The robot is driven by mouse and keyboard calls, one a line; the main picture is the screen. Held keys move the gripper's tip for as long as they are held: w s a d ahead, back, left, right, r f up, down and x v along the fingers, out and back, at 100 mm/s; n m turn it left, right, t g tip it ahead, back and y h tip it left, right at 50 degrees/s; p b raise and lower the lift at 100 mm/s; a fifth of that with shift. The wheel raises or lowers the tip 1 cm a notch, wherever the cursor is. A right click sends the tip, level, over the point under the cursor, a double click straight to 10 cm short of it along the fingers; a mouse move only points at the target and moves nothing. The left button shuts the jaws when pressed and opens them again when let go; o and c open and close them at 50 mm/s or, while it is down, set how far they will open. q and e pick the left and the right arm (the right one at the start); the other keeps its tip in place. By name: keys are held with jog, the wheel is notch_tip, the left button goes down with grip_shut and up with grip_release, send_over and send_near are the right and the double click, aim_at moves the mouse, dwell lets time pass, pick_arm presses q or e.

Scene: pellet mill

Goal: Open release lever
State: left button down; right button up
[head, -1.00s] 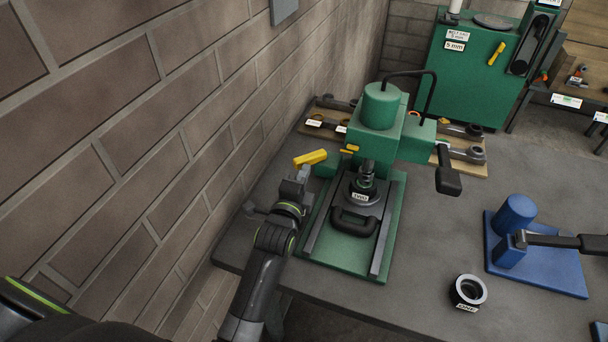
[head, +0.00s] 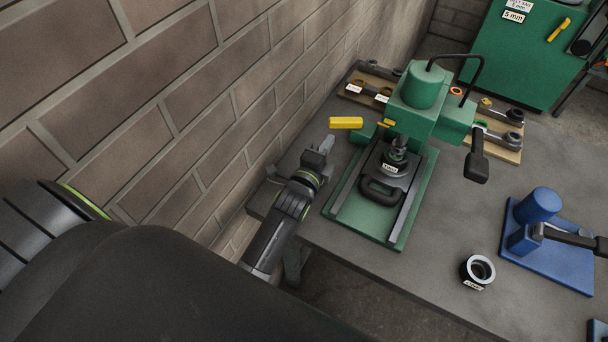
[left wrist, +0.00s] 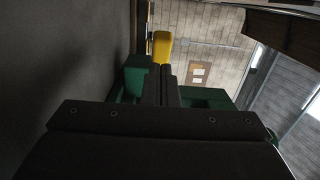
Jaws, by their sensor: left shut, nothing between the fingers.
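A yellow lever (head: 346,123) sticks out to the left from the side of the green press (head: 417,110). I take it for the release lever. My left gripper (head: 328,143) is shut and empty, just below and left of the lever's free end, with a small gap showing in the head view. In the left wrist view, the shut fingers (left wrist: 163,85) point toward the yellow lever (left wrist: 162,46), which shows just beyond their tips. Green press parts (left wrist: 205,98) show on both sides of the fingers. Contact cannot be told there. My right gripper is not in view.
A brick wall (head: 200,90) runs close along the left of my arm. A black die with a handle (head: 384,189) sits on the press base. A dark ring (head: 478,272) and a blue device (head: 540,240) stand to the right on the grey table (head: 400,280).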

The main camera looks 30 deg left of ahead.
pick_arm(q)
jog(key=s+p, duration=0.1)
jog(key=s, duration=0.1)
jog(key=s+p, duration=0.4)
jog(key=s, duration=0.1)
jog(key=shift+r, duration=0.25)
jog(key=s+p, duration=0.2)
jog(key=s, duration=0.4)
jog(key=shift+d+f, duration=0.1)
jog(key=shift+f, duration=0.05)
jog(key=shift+s+f, duration=0.1)
jog(key=shift+s, duration=0.4)
